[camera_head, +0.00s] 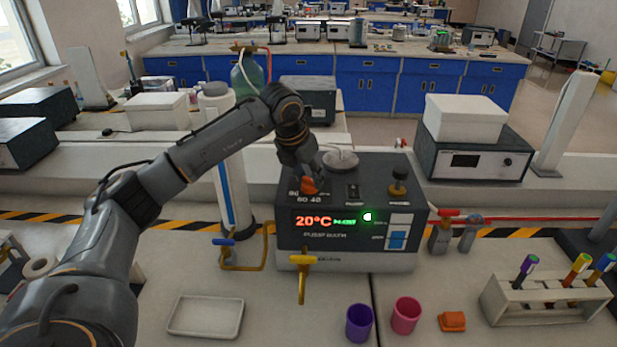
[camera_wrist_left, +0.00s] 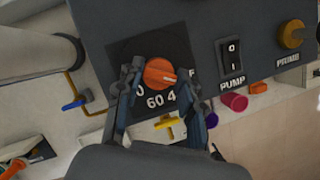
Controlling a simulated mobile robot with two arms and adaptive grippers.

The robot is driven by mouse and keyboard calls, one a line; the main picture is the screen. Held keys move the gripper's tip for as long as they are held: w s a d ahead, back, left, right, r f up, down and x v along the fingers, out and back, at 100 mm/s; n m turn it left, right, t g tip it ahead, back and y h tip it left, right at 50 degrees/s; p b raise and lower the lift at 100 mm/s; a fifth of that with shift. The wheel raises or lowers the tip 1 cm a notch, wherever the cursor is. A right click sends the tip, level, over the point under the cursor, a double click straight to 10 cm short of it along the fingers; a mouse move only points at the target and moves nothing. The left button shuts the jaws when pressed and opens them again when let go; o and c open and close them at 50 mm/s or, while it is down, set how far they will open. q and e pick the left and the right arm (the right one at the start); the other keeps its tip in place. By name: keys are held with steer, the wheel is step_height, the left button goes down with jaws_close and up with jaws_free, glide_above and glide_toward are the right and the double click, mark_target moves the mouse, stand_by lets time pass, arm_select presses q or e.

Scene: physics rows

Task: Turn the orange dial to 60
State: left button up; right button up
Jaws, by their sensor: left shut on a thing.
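The orange dial (camera_head: 310,186) sits on the top left of the dark pump bath (camera_head: 345,258). In the left wrist view the dial (camera_wrist_left: 160,73) has a light pointer line, and a printed scale with 60 and 40 shows below it. My left gripper (camera_head: 306,178) comes down from above onto the dial. In the left wrist view its two fingers (camera_wrist_left: 160,88) stand on either side of the dial, shut on it. The red display (camera_head: 313,221) reads 20°C. The right gripper is not in view.
A white tray (camera_head: 206,316), a purple cup (camera_head: 359,323), a pink cup (camera_head: 406,315) and a tube rack (camera_head: 545,301) stand on the bench.

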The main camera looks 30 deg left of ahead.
arm_select(q)
steer(key=m+h, duration=0.1)
steer(key=m, duration=0.1)
steer(key=shift+a+m, duration=0.1)
steer(key=shift+m, duration=0.3)
steer(key=m, duration=0.1)
steer(key=m+h, duration=0.1)
steer(key=m, duration=0.1)
steer(key=shift+w+a+r+m+g, duration=0.1)
steer(key=shift+m+g, duration=0.2)
steer(key=m+p, duration=0.1)
steer(key=m, duration=0.1)
steer(key=m+g+h+p, duration=0.1)
steer(key=m, duration=0.1)
steer(key=shift+w+h, duration=0.1)
steer(key=shift+h, duration=0.2)
steer(key=shift+w+m+g+h+p, duration=0.15)
steer(key=shift+m+g, duration=0.35)
steer(key=shift+m, duration=0.75)
steer(key=shift+s+m+g+h+p, duration=0.1)
steer(key=shift+m+g+h+p, duration=0.3)
steer(key=shift+m, duration=0.85)
steer(key=shift+a, duration=0.1)
steer(key=o, duration=1.2)
